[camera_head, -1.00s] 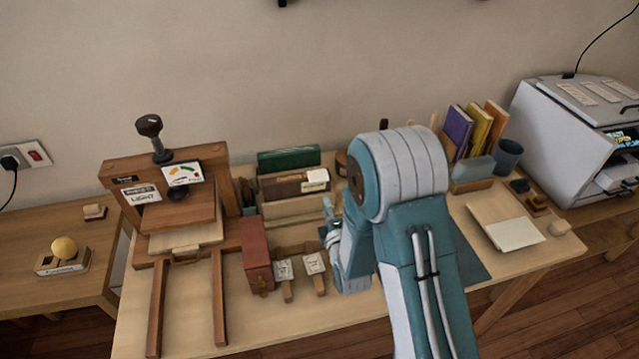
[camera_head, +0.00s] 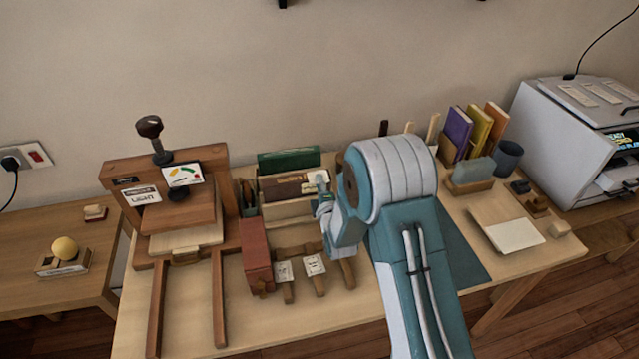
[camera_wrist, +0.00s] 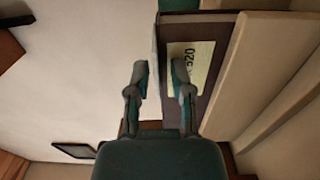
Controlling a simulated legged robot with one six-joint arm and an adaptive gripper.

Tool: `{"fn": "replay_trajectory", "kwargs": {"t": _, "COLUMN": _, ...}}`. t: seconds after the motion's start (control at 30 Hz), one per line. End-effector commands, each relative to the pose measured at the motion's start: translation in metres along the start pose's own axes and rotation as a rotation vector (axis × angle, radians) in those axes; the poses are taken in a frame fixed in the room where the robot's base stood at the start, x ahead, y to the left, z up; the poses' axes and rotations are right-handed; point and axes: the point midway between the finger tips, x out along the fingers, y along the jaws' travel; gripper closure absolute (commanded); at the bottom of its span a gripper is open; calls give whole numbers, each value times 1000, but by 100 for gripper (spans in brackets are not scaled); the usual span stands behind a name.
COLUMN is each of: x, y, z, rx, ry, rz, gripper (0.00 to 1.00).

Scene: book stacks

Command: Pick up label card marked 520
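The label card marked 520 (camera_wrist: 187,65) is a pale, yellowish card lying against a dark brown surface in the wrist view. In the head view it is the light patch (camera_head: 309,186) on the brown book in the wooden holder, partly covered by my gripper. My gripper (camera_wrist: 161,74) is open, its two fingers apart with nothing seen held between them. The right finger overlaps the near edge of the card in the wrist view; I cannot tell whether it touches. In the head view my gripper (camera_head: 322,188) is at the right end of the brown book.
A green book (camera_head: 288,160) stands behind the brown one (camera_head: 282,190). A wooden press (camera_head: 180,215) and red box (camera_head: 256,255) are left. Two tagged wooden pieces (camera_head: 284,272) (camera_head: 315,266) lie in front. Upright books (camera_head: 458,130) and a dark cup (camera_head: 507,156) are right.

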Motion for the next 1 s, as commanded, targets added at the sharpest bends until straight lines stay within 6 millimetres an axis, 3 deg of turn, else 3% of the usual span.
{"fn": "replay_trajectory", "kwargs": {"t": 0.07, "x": 0, "y": 0, "z": 0, "rx": 0, "ry": 0, "rz": 0, "gripper": 71}}
{"fn": "replay_trajectory", "kwargs": {"t": 0.2, "x": 0, "y": 0, "z": 0, "rx": 0, "ry": 0, "rz": 0, "gripper": 98}}
{"fn": "replay_trajectory", "kwargs": {"t": 0.23, "x": 0, "y": 0, "z": 0, "rx": 0, "ry": 0, "rz": 0, "gripper": 100}}
{"fn": "replay_trajectory", "kwargs": {"t": 0.53, "x": 0, "y": -1, "z": 0, "rx": 0, "ry": 0, "rz": -4, "gripper": 100}}
{"fn": "replay_trajectory", "kwargs": {"t": 0.77, "x": -1, "y": 24, "z": 0, "rx": 0, "ry": 0, "rz": -1, "gripper": 100}}
{"fn": "replay_trajectory", "kwargs": {"t": 1.0, "x": -1, "y": 25, "z": 0, "rx": 0, "ry": 0, "rz": -1, "gripper": 100}}
